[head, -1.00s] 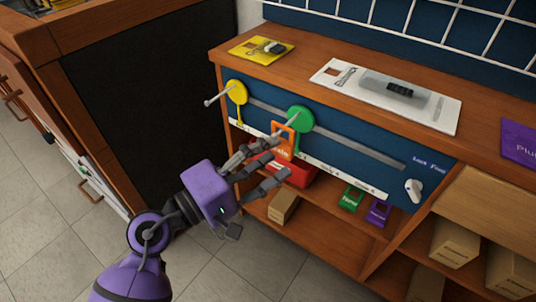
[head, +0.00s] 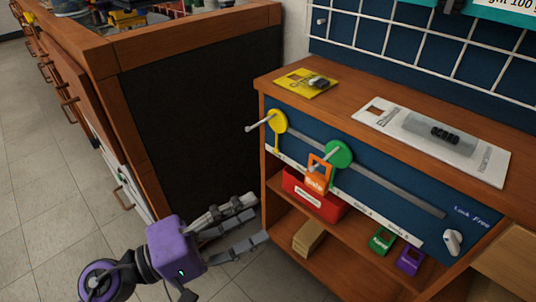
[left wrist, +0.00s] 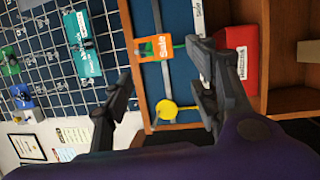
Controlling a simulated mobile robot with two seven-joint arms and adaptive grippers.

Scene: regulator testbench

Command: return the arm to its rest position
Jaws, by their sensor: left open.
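My left gripper (head: 248,220) is open and empty, low and to the left of the bench front in the head view. Its fingers also show in the left wrist view (left wrist: 160,95), spread apart. The blue panel (head: 395,190) carries a slotted rail with a yellow disc (head: 277,121) at its left end and a green disc (head: 339,154) to its right, each with a rod sticking out. An orange "Safe" tag (head: 318,174) hangs by the green disc. It also shows beyond the fingers in the left wrist view (left wrist: 153,49). My right gripper is not in view.
A red box (head: 315,194), a cardboard box (head: 309,237) and green (head: 381,240) and purple (head: 409,260) items sit on the shelf below the panel. A dark-sided wooden cabinet (head: 200,120) stands behind my left arm. Tiled floor (head: 50,220) lies clear at left.

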